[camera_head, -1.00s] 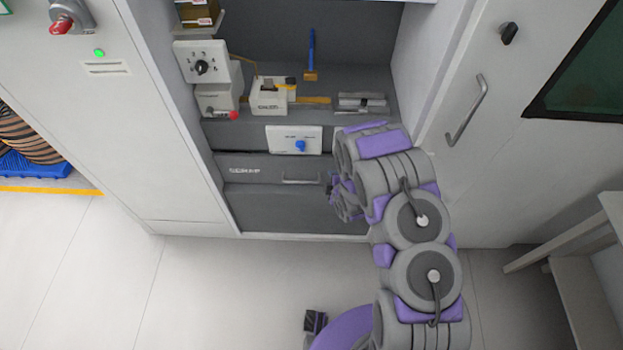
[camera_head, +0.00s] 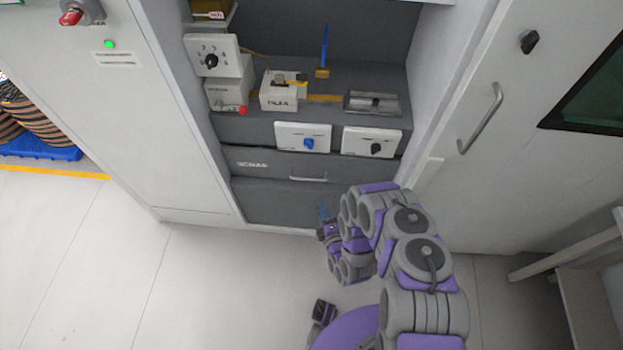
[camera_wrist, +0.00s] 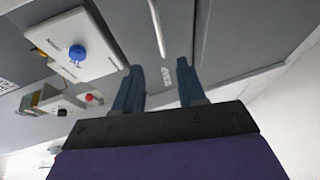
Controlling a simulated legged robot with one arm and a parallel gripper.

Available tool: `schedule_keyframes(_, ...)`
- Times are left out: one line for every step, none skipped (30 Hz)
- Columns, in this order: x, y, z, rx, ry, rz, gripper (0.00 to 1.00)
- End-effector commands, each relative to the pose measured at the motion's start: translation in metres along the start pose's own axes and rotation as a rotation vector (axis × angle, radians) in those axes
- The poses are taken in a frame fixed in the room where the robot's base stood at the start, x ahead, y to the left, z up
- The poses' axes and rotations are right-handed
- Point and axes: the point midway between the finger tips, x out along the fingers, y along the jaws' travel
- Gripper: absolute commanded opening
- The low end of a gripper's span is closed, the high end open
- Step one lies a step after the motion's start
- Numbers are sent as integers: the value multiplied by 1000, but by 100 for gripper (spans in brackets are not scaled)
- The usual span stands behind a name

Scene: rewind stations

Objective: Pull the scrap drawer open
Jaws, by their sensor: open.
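The scrap drawer (camera_head: 268,172) is a dark grey front low in the cabinet bay, with a white label on its left. It looks shut.
Above the drawer are a blue-knob panel (camera_head: 303,137) and a black-knob panel (camera_head: 371,142). A shelf holds small boxes and a metal tray (camera_head: 372,103). A white door with a handle (camera_head: 481,118) is at right. The floor (camera_head: 230,275) before the cabinet is clear.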

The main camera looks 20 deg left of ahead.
Motion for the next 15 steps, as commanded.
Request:
schedule_keyframes(4,-2,0,-3,1,1,40)
schedule_keyframes(7,-2,0,-4,2,1,40)
schedule_keyframes(11,-2,0,-5,2,1,40)
schedule_keyframes(14,-2,0,-4,3,2,40)
schedule_keyframes(17,-2,0,-4,3,3,40)
schedule_keyframes(21,-2,0,-5,3,3,40)
schedule_keyframes(24,-2,-1,-3,2,4,40)
schedule_keyframes(27,-2,-1,-1,3,4,40)
schedule_keyframes(32,-1,-2,0,3,5,40)
schedule_keyframes(39,0,-1,0,2,7,40)
schedule_keyframes(45,0,-1,0,2,6,40)
schedule_keyframes(54,1,-1,1,2,7,40)
schedule_keyframes(59,1,-1,1,2,8,40)
schedule_keyframes(65,0,0,2,1,7,40)
schedule_keyframes(72,0,0,2,1,4,40)
